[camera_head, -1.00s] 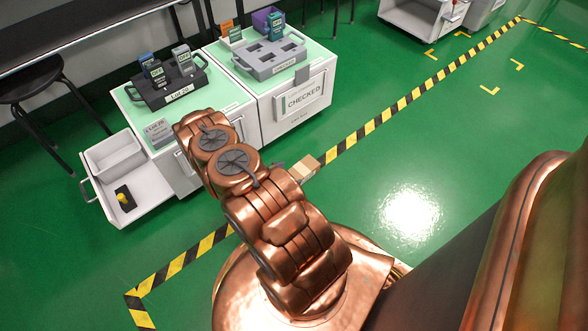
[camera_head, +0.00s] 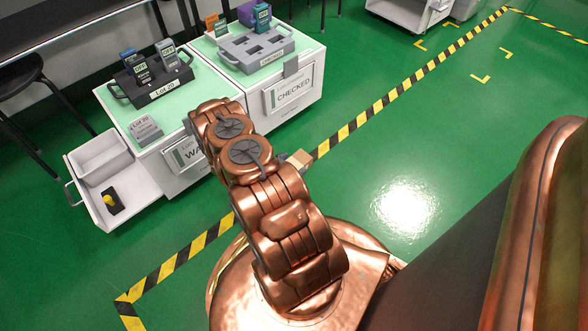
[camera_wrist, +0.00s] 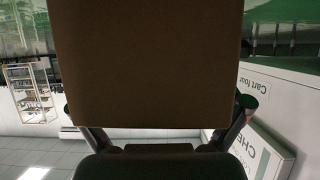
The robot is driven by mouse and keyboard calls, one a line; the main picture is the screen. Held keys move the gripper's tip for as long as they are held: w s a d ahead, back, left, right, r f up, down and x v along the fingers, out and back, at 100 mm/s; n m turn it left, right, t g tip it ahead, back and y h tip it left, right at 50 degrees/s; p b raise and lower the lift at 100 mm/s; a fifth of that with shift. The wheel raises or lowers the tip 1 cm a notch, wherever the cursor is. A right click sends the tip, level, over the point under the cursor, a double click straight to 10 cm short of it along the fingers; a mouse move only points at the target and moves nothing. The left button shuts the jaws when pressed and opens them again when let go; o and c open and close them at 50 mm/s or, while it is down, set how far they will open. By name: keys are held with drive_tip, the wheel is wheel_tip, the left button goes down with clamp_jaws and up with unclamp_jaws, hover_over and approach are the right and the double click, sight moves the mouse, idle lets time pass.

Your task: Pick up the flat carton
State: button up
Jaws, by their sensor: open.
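A brown flat carton (camera_head: 298,159) shows in the head view just right of my arm, in front of the carts; only a small part is visible. In the wrist view a plain brown carton face (camera_wrist: 150,65) fills the upper middle, very close. My gripper (camera_wrist: 158,108) is open, with one finger at the carton's left side and one at its right. I cannot tell whether the fingers touch it. My arm hides the gripper in the head view, and what supports the carton is not clear.
Two white carts with green tops stand behind my arm, one marked CHECKED (camera_head: 293,94). They hold a dark tester tray (camera_head: 150,93) and a grey tray (camera_head: 262,58). An open drawer (camera_head: 135,193) sticks out at left. Green floor with striped tape (camera_head: 390,98) is clear at right.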

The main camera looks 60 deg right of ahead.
drive_tip(key=c, duration=1.4)
